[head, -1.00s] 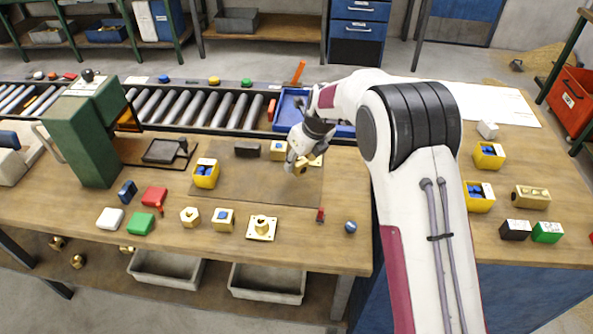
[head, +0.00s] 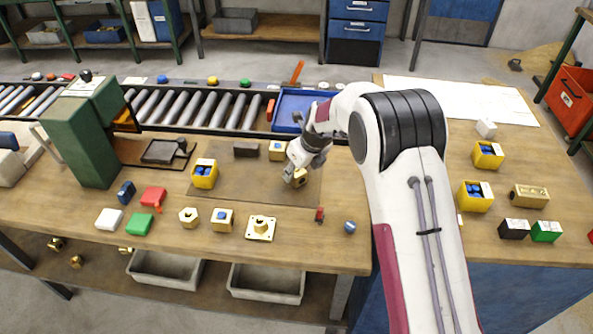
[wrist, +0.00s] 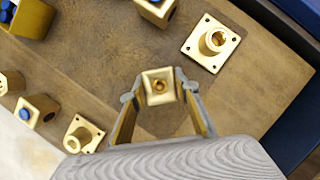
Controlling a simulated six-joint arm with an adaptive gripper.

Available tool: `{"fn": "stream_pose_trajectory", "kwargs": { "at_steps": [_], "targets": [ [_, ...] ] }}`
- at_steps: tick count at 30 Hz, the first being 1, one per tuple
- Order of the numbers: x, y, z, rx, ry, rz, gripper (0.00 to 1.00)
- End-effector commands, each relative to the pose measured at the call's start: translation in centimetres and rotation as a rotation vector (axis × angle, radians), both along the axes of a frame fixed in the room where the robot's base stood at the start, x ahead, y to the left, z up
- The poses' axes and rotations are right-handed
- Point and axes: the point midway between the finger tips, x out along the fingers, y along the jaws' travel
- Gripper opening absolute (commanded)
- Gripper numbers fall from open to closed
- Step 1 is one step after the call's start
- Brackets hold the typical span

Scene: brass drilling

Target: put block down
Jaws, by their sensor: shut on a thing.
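My gripper (head: 296,172) is shut on a brass block (head: 299,179) at the right part of the brown mat (head: 240,186). In the wrist view my gripper (wrist: 161,90) has one finger on each side of the block (wrist: 160,86), and a round hole shows in its top face. The block is at or just above the mat; I cannot tell whether it touches it. The gripper and arm hide part of it in the head view.
A flanged brass piece (wrist: 213,43) is close by in the wrist view. A yellow bin (head: 204,174) is at the mat's left. The mat's middle is clear.

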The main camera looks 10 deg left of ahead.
Motion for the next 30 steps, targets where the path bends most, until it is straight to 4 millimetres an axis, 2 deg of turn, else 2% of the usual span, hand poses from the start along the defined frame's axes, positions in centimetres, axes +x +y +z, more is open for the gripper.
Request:
{"fn": "stream_pose_trajectory", "kwargs": {
  "at_steps": [13,14,15,16,30],
  "targets": [
    [0.10,0.04,-0.13,0.001,-0.003,0.001,0.00],
    [0.01,0.01,-0.29,0.000,0.000,0.000,0.33],
    [0.01,0.01,-0.27,0.000,0.000,0.001,0.43],
    [0.01,0.01,-0.27,0.000,0.000,0.001,0.47],
    [0.04,0.01,0.06,0.000,-0.002,0.001,0.47]
  ]
}}
